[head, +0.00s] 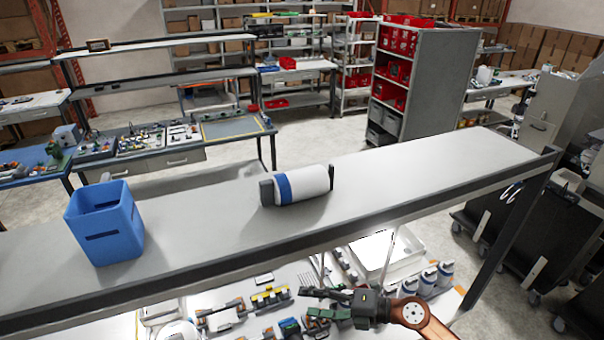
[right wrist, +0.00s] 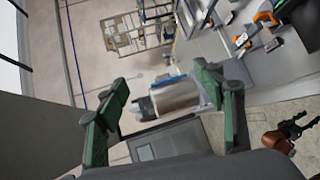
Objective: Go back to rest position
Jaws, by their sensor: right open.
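In the head view my right gripper (head: 312,301) is at the bottom, in front of and below the front edge of the grey shelf (head: 420,170). Its fingers are apart with nothing between them. In the right wrist view its green fingers (right wrist: 165,105) are spread wide. A white roll with a blue band (head: 302,186) lies on the shelf between two dark end holders, apart from the gripper. A pale cylinder (right wrist: 175,98) shows beyond the fingers in the wrist view.
A blue open bin (head: 104,225) stands on the shelf at left. Below the shelf, a lit bench holds small parts, a white tray (head: 385,255) and several white bottles (head: 428,280) right of the gripper. The shelf is clear right of the roll.

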